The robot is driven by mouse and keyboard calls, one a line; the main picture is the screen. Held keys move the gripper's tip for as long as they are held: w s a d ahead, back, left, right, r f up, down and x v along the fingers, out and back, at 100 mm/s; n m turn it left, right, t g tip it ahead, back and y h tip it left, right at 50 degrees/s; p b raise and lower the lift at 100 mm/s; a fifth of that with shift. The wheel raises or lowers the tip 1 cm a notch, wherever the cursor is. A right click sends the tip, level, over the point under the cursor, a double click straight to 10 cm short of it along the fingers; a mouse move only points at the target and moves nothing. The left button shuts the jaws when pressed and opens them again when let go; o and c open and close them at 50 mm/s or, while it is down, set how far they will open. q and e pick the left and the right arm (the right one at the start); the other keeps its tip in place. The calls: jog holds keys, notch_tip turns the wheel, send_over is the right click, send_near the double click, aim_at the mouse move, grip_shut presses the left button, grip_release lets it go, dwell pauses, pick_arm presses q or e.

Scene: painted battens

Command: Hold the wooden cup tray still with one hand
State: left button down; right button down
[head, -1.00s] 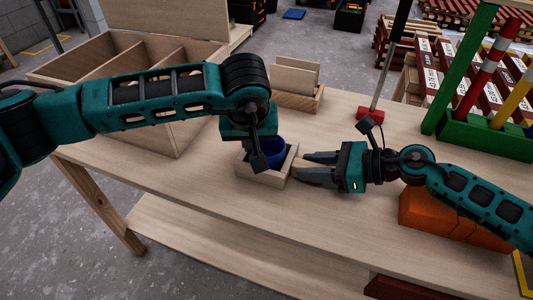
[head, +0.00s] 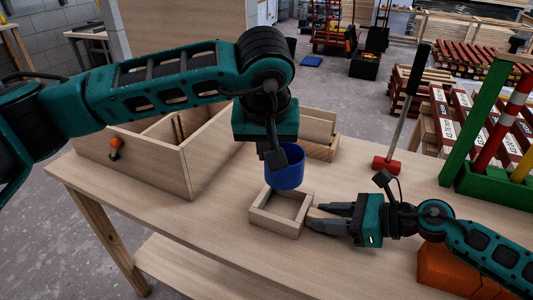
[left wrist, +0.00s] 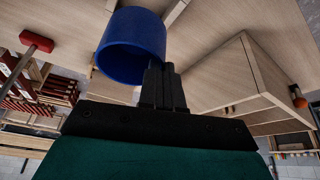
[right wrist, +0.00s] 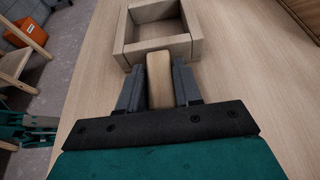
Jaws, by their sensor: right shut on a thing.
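The wooden cup tray (head: 262,221) is a small square pale frame lying flat on the bench, empty inside. My right gripper (head: 318,217) is shut on the tray's short wooden handle, which shows between its fingers in the right wrist view (right wrist: 159,78). The blue cup (head: 289,170) is upright above the tray, clear of it. My left gripper (head: 274,157) is over the cup, with its fingers close together at the cup's wall. In the left wrist view the cup (left wrist: 130,45) hangs at the fingertips (left wrist: 163,72).
The bench (head: 200,221) is bare in front of the tray. A large wooden compartment box (head: 150,165) stands behind left, and a smaller wooden holder (head: 322,150) behind the cup. A red-headed mallet (head: 385,165), a green rack (head: 480,190) and orange blocks (head: 445,270) are to the right.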

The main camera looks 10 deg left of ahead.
jog(key=c, duration=0.7)
grip_release()
jog(key=shift+d, duration=0.1)
jog(key=v, duration=1.1)
jog(key=shift+s+d+r, duration=0.15)
jog(key=shift+d+r, duration=0.05)
jog(key=shift+d, duration=0.15)
jog(key=shift+r, duration=0.1)
